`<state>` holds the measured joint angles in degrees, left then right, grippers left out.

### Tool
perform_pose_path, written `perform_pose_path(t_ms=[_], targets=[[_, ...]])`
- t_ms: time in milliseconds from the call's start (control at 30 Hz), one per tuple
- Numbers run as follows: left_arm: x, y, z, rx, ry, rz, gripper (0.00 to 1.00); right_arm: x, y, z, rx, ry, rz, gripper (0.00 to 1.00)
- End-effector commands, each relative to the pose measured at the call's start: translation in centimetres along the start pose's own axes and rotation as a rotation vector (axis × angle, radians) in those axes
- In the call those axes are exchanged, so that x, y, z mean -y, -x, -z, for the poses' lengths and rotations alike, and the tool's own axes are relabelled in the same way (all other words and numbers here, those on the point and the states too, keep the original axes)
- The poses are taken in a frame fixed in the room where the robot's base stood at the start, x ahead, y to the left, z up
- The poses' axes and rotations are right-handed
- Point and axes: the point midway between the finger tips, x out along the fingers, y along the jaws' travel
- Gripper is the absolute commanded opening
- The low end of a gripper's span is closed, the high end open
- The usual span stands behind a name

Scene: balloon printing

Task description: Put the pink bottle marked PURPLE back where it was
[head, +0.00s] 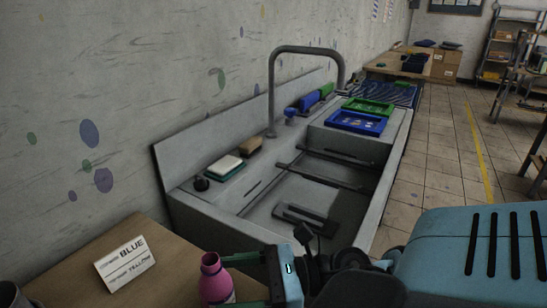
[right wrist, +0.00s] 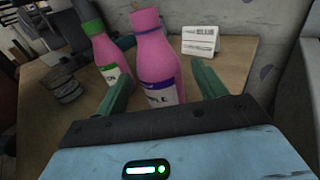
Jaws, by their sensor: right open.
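The pink bottle (right wrist: 157,60) with a purple neck ring stands upright on the wooden table; its label is partly hidden and only a few letters show. It also shows in the head view (head: 211,276) at the bottom. My right gripper (head: 231,281) is open, its green fingers on either side of this bottle; I cannot tell whether they touch it. The right wrist view shows the same fingers (right wrist: 163,84). My left gripper is not in view.
A grey sink (head: 215,213) with a tap and trays stands beyond the table along the wall.

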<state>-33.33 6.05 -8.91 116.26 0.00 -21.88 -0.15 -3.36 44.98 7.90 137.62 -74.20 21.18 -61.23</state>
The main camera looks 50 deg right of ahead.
Motion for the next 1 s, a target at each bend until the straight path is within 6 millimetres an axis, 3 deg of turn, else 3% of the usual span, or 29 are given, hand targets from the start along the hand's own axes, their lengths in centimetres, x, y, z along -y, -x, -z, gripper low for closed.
perform_pose_path(t_ms=[600,1000], targets=[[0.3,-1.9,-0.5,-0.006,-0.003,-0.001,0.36,0.0,6.4,0.0,0.0,0.002,0.001,0.7],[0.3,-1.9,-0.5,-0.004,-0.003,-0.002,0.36,-0.1,7.1,-0.1,0.0,0.003,-0.002,0.7]])
